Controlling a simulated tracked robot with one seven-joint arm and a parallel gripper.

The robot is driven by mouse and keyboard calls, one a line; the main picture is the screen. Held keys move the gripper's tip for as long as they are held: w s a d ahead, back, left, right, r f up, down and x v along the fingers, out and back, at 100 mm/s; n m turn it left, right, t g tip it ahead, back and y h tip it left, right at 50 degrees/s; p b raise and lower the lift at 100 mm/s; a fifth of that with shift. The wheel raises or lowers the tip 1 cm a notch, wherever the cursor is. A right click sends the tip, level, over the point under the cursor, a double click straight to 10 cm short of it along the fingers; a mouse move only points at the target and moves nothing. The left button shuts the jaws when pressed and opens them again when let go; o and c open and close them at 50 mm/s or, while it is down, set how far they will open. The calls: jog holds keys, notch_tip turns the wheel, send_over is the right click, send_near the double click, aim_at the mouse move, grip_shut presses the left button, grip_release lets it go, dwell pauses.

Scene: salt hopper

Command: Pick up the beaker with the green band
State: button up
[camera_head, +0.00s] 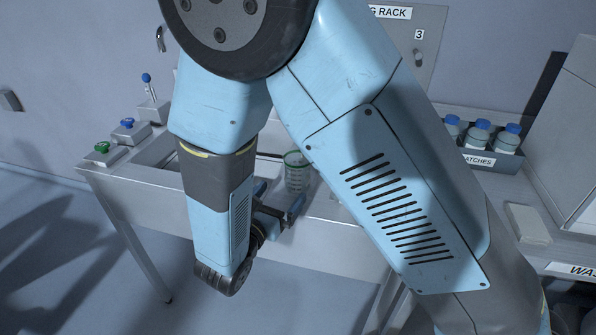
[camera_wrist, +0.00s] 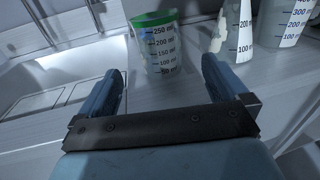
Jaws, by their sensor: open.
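The beaker with the green band (camera_wrist: 160,48) stands upright on the metal bench in the wrist view. It is clear, with a green rim band and a volume scale. It also shows in the head view (camera_head: 296,176), just beyond my gripper (camera_head: 279,205). In the wrist view my gripper (camera_wrist: 164,84) is open, with one finger to the left and one to the right of the beaker's line. The beaker is ahead of the fingertips, and nothing shows between the fingers. My arm hides much of the bench in the head view.
A conical flask (camera_wrist: 235,32) and a larger beaker (camera_wrist: 283,25) stand close on the right. A recessed basin (camera_wrist: 60,98) lies to the left. Green and blue knobs (camera_head: 103,147) sit at the bench's left end. Blue-capped bottles (camera_head: 480,133) stand at the right.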

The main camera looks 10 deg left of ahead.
aim_at(300, 168)
jog(key=x, duration=1.2)
jog(key=shift+w+f, duration=0.1)
jog(key=shift+w, duration=0.1)
jog(key=shift+c, duration=0.5)
jog(key=c, duration=0.9)
jog(key=shift+c, duration=0.2)
